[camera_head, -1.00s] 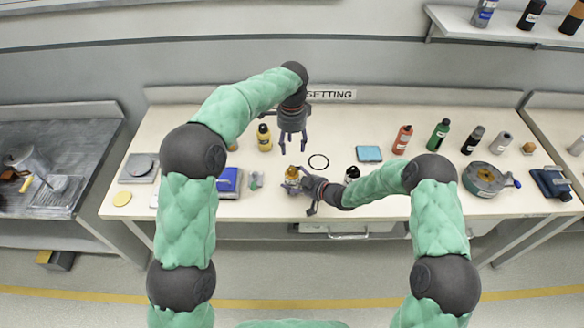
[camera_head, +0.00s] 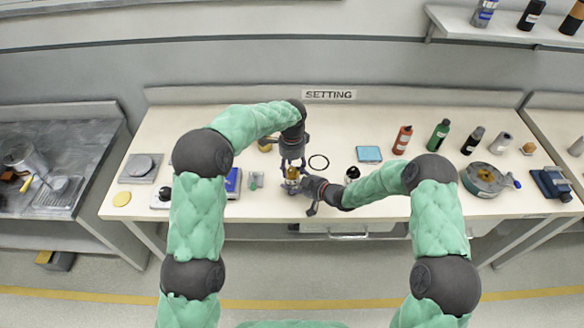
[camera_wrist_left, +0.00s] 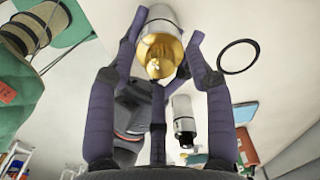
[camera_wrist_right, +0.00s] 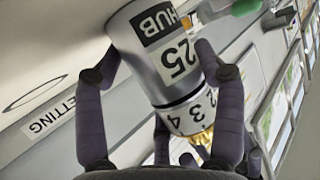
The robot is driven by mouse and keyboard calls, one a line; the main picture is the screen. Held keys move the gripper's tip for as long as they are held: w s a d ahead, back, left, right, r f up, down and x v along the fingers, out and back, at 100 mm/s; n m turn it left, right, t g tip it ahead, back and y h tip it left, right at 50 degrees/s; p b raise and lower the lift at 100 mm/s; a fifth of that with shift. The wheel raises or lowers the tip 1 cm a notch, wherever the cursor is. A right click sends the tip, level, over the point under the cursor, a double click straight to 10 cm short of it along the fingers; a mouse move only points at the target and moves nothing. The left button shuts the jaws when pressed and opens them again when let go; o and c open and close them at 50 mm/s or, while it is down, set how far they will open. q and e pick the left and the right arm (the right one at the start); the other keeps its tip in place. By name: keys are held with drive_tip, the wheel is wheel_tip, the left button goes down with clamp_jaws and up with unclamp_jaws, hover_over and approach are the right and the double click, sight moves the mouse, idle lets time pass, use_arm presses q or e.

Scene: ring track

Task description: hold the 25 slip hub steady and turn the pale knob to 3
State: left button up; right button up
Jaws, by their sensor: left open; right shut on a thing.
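The 25 slip hub (camera_wrist_right: 165,50) is a silver cylinder with a "HUB 25" label. Below the label in the right wrist view is a white band with digits (camera_wrist_right: 187,112), then a gold-coloured end (camera_wrist_right: 203,138). My right gripper (camera_head: 300,190) is shut on the hub's silver body. I cannot make out which digit is set.
A black ring (camera_head: 318,162) lies just right of the hub. A white-and-black bottle (camera_head: 352,174) stands close to my right gripper, with a blue block (camera_head: 369,154) behind it. A "SETTING" sign (camera_head: 329,95) is at the back. Several bottles stand farther right.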

use_arm(q)
drive_tip(key=shift+f, duration=0.4)
drive_tip(key=shift+c, duration=0.3)
clamp_jaws()
drive_tip(key=shift+n, duration=0.4)
drive_tip(key=n, duration=0.3)
drive_tip(key=shift+n, duration=2)
drive_tip(key=shift+w, duration=0.1)
